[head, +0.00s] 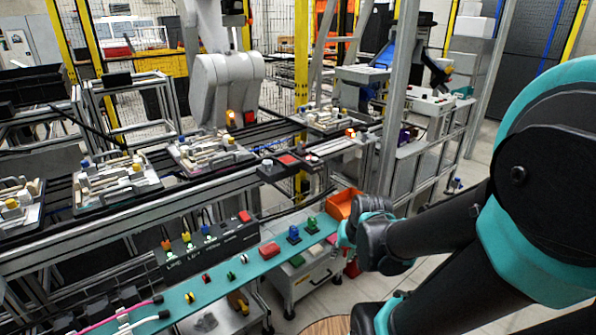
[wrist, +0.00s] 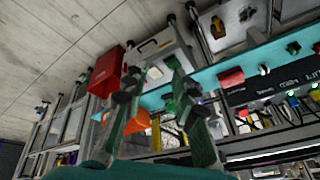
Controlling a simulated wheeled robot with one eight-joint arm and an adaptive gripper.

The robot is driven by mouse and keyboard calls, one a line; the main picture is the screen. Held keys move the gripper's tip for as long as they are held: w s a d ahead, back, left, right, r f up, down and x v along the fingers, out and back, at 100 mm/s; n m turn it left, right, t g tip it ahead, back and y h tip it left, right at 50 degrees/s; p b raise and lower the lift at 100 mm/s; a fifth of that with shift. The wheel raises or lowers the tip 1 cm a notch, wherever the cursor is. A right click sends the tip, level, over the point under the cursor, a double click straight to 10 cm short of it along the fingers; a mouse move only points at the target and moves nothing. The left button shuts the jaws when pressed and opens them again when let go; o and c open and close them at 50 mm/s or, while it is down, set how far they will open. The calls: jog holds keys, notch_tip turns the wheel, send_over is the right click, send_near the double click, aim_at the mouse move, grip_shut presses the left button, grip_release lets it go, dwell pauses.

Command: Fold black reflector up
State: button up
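My gripper (wrist: 157,78) shows in the wrist view with two dark green fingers apart and nothing held between them. In the head view my gripper (head: 347,236) is at the right end of the teal shelf, close to the orange bin, and partly hidden by my own wrist. I cannot pick out the black reflector with certainty in either view. Pallet fixtures with pale and dark parts stand on the conveyor: one at the left (head: 116,184), one in the middle (head: 212,150) and one farther back (head: 325,119). They are too small to tell any reflector's position.
A teal shelf (head: 215,281) with coloured buttons and connectors runs in front of the conveyor. An orange bin (head: 343,203) is at its right end; it also shows in the wrist view (wrist: 137,122). A red bin (wrist: 107,72) is nearby. A black labelled switch box (head: 205,250) stands behind the shelf.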

jog(key=w+a+m, duration=0.1)
jog(key=w+m, duration=0.1)
jog(key=w+a+r+m+y, duration=0.1)
jog(key=w, duration=0.2)
jog(key=w+a+m+t+y, duration=0.1)
jog(key=w+m, duration=0.1)
jog(key=shift+w+a+r+m, duration=0.15)
jog(key=shift+w+r+m, duration=0.05)
jog(key=shift+r+m, duration=0.15)
grip_shut()
jog(key=w+r+m+t+y, duration=0.2)
jog(key=w+m+t, duration=0.1)
jog(key=w+m, duration=0.7)
jog(key=w+a+r+m+t+y, duration=0.1)
jog(key=w+r+m+t+y, duration=0.1)
jog(key=w+m, duration=0.9)
jog(key=shift+w+t+y, duration=0.5)
jog(key=shift+w+t, duration=0.1)
jog(key=shift+w, duration=0.05)
jog(key=shift+a, duration=0.1)
